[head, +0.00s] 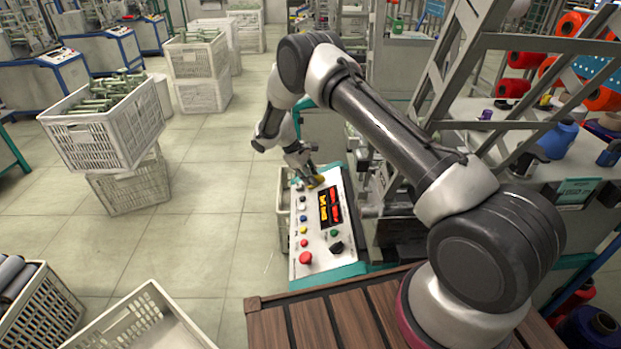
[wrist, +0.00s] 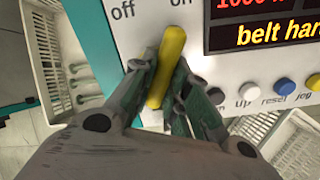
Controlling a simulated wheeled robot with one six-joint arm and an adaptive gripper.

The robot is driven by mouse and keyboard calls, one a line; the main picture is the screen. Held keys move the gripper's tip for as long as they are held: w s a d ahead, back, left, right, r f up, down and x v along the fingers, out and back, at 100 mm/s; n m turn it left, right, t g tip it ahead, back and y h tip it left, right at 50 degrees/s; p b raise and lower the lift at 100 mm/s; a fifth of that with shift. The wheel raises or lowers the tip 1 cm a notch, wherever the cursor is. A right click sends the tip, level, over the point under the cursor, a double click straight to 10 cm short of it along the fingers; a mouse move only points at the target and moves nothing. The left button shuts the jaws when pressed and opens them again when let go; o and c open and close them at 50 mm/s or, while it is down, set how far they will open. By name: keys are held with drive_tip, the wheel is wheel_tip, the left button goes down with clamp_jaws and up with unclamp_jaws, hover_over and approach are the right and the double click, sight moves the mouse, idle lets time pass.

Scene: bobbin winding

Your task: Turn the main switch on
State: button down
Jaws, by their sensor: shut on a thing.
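The main switch is a yellow handle (wrist: 167,62) on the white control panel (wrist: 128,12), seen in the wrist view between the labels "off" and "on". The handle is tilted a little, its top leaning toward the "on" label. My gripper (wrist: 160,85) is shut on the handle, one finger on each side. In the head view, my gripper (head: 305,168) is at the far end of the panel (head: 315,258), with a bit of the yellow handle (head: 316,181) showing beside the fingers.
A lit display (head: 330,206) and several coloured buttons, with a red one (head: 306,258) at the near end, share the panel. White crates (head: 100,135) stand to the left on the floor. A machine frame (head: 440,75) is close on the right. Open floor (head: 215,220) lies left of the panel.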

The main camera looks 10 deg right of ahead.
drive_tip(key=shift+m, duration=0.5)
drive_tip(key=c, duration=1.4)
unclamp_jaws()
drive_tip(key=v, duration=1.2)
drive_tip(key=shift+a, duration=0.1)
